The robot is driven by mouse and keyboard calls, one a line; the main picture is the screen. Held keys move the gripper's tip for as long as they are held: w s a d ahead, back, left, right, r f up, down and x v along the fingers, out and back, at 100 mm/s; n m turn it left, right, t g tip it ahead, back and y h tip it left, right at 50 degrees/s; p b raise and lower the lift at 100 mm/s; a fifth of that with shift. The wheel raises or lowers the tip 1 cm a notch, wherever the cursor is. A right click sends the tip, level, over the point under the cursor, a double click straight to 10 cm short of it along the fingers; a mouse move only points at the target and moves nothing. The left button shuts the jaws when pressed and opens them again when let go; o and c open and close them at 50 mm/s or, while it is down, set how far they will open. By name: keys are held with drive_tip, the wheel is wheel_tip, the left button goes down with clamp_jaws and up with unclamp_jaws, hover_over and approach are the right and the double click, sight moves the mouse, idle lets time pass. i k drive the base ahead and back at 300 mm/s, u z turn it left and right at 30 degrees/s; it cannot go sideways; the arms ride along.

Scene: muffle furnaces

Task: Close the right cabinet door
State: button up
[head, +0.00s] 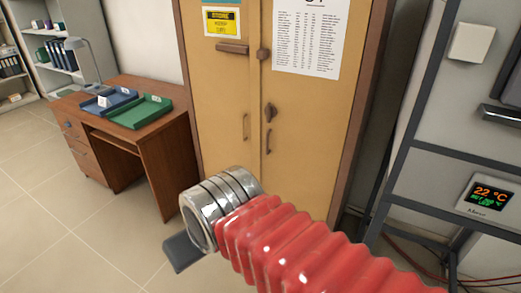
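A tan wooden cabinet with a brown frame stands in the middle of the head view. Its right cabinet door (310,120) carries a printed white list and a dark handle (268,140). It looks flush with the left door (228,95), with no clear gap at the seam. My gripper (183,252) is low in the view, in front of the cabinet, at the end of my red bellows-covered arm. Only a dark grey flat part shows past the metal rings, so its opening is hidden. I see nothing held. The arm hides the lower part of the right door.
A wooden desk (165,145) with blue and green trays (140,111) and a lamp stands left of the cabinet. A dark metal rack (410,150) with a 22 °C display (489,196) stands at the right, with cables below. The tiled floor (90,235) at the lower left is clear.

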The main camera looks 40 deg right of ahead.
sight(306, 56)
drive_tip(key=u, duration=0.45)
drive_tip(key=k, duration=1)
drive_tip(key=u, duration=0.1)
drive_tip(key=i, duration=0.35)
drive_tip(key=z, duration=0.7)
drive_tip(key=i, duration=1.8)
drive_tip(key=u, duration=0.5)
